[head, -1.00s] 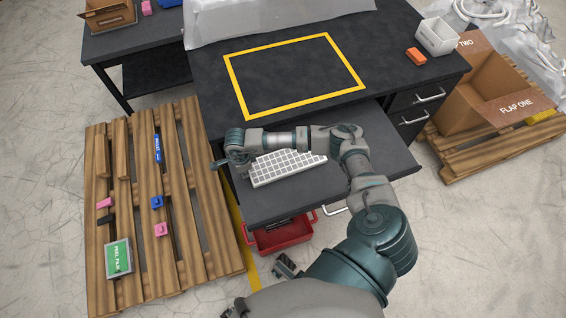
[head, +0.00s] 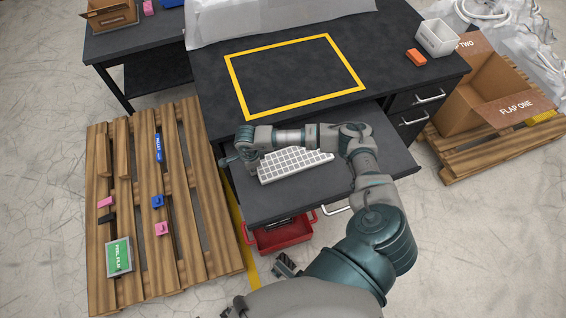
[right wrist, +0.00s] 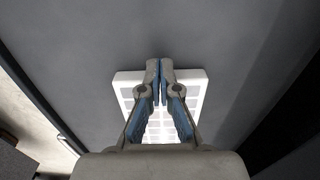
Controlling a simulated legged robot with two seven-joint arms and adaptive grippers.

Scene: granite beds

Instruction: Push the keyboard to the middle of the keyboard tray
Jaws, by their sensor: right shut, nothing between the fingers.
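The white keyboard (head: 295,165) lies at a slight angle on the dark pulled-out keyboard tray (head: 290,203), left of the tray's middle. My right arm reaches across above the tray and partly covers the keyboard's far edge. My right gripper (head: 250,167) is at the keyboard's left end, mostly hidden by its own wrist in the head view. In the right wrist view the gripper's blue-padded fingers (right wrist: 160,66) are shut and empty, in front of the keyboard (right wrist: 187,77). Whether they touch it I cannot tell. My left gripper does not show.
The desk top (head: 210,75) behind the tray has a yellow taped rectangle, an orange block (head: 415,57) and a white bin (head: 437,38). A red crate (head: 283,237) sits below the tray. A pallet (head: 180,200) stands left. The tray's right side is clear beyond my arm.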

